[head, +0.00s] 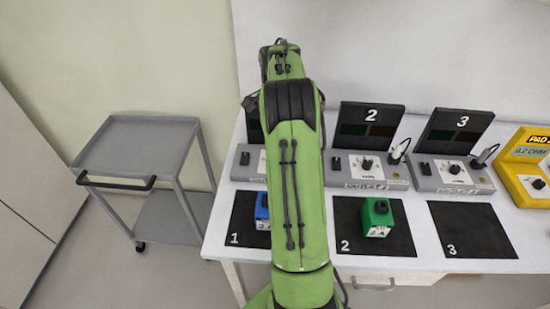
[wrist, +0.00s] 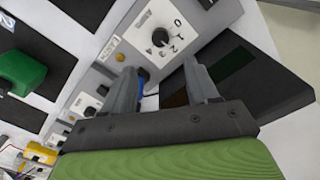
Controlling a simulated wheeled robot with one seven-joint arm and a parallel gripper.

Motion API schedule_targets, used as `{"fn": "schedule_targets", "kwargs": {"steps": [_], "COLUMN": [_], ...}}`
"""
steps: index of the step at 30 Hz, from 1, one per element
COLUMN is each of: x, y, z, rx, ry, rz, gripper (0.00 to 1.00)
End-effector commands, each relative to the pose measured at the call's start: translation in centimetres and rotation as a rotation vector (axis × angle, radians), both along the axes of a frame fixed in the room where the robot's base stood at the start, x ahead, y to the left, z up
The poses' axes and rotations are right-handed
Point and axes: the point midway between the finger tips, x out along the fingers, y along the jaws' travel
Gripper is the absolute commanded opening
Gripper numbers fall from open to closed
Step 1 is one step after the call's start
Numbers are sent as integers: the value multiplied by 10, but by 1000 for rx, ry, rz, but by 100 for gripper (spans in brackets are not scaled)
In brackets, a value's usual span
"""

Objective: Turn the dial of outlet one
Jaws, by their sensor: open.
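Outlet one is a grey box (head: 244,162) at the left of the row, mostly hidden behind my arm in the head view. In the wrist view, the nearest outlet box (wrist: 205,18) appears to be outlet one. Its round black dial (wrist: 160,37) has a white pointer mark and sits on a white plate with printed numbers. My gripper (wrist: 160,70) is open and empty, its fingers apart below the dial in the picture. The fingers do not surround the dial. My gripper is hidden in the head view.
Outlet two (head: 367,168) and outlet three (head: 450,175) stand to the right, with plugs. A blue block (head: 262,210) and a green block (head: 377,216) sit on black mats. A yellow meter (head: 525,165) is far right. A grey cart (head: 150,140) stands left of the table.

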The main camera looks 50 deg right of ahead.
Motion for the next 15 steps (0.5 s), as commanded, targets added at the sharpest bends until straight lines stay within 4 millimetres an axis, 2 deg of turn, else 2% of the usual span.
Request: {"fn": "schedule_targets", "kwargs": {"steps": [1,9,15], "x": [-1,0,0], "y": [1,1,1], "z": [-19,-86,-116], "rx": [3,2,1], "ry": [4,3,1], "rz": [1,1,2], "gripper": [59,59,59]}}
